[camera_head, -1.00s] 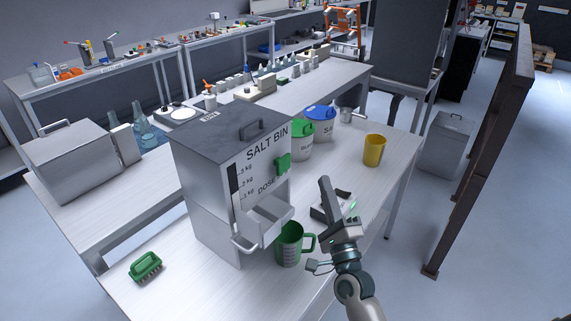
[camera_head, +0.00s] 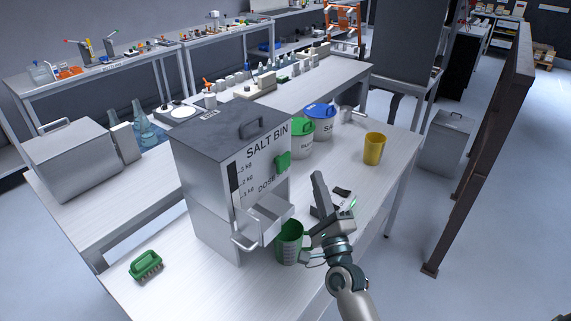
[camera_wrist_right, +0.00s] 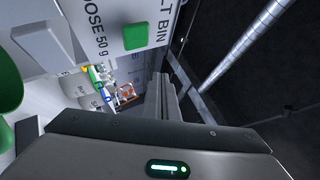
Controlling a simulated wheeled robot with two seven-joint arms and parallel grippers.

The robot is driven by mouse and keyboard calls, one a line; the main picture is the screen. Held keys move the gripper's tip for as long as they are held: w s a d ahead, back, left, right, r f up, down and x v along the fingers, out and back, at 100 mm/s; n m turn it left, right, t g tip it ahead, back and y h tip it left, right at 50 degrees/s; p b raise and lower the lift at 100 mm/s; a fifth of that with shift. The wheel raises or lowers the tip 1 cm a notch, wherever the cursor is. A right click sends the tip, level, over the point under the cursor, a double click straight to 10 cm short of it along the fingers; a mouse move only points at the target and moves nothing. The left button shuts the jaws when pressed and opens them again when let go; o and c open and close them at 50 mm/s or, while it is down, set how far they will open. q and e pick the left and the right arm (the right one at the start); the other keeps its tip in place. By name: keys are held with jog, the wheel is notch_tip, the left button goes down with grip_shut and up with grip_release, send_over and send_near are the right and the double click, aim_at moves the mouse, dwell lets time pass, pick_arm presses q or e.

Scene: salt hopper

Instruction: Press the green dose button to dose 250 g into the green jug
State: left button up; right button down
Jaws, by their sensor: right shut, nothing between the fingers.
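The steel salt bin (camera_head: 212,190) stands upright on the table with a green dose button (camera_head: 283,162) on its front. The button also shows in the wrist view (camera_wrist_right: 136,36), beside lettering that reads "DOSE 50 g". The green jug (camera_head: 289,240) stands upright at the bin's front, under or just by the open chute tray (camera_head: 268,217); I cannot tell exactly. Its handle is mostly hidden by my right gripper. My right gripper (camera_head: 318,178) is shut and empty, to the right of the button and apart from it, fingers pointing up. My left gripper is not in view.
A yellow cup (camera_head: 374,149), two lidded tubs with green (camera_head: 301,140) and blue (camera_head: 320,120) lids and a metal scoop stand behind on the table. A small dark object (camera_head: 342,192) lies behind my gripper.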

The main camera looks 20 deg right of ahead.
aim_at(286, 163)
jog(key=w+a, duration=0.3)
jog(key=w, duration=0.2)
jog(key=shift+w+a+b, duration=0.15)
jog(key=shift+w+b, duration=0.15)
jog(key=shift+w+a, duration=0.5)
jog(key=shift+w, duration=0.3)
dwell(3.0)
jog(key=shift+w+a, duration=0.35)
dwell(1.4)
jog(key=shift+f, duration=0.1)
jog(key=shift+s+d+f, duration=0.1)
jog(key=shift+s, duration=0.05)
jog(key=shift+s+d+f, duration=0.1)
jog(key=shift+s+d, duration=0.15)
jog(key=shift+s, duration=0.3)
jog(key=shift+s+d, duration=0.2)
jog(key=shift+d, duration=0.05)
jog(key=shift+s+d, duration=0.1)
jog(key=shift+s+d, duration=0.4)
jog(key=shift+s, duration=0.3)
jog(key=shift+s+d, duration=0.45)
jog(key=shift+s, duration=0.25)
jog(key=shift+s+d, duration=0.4)
jog(key=shift+s, duration=0.3)
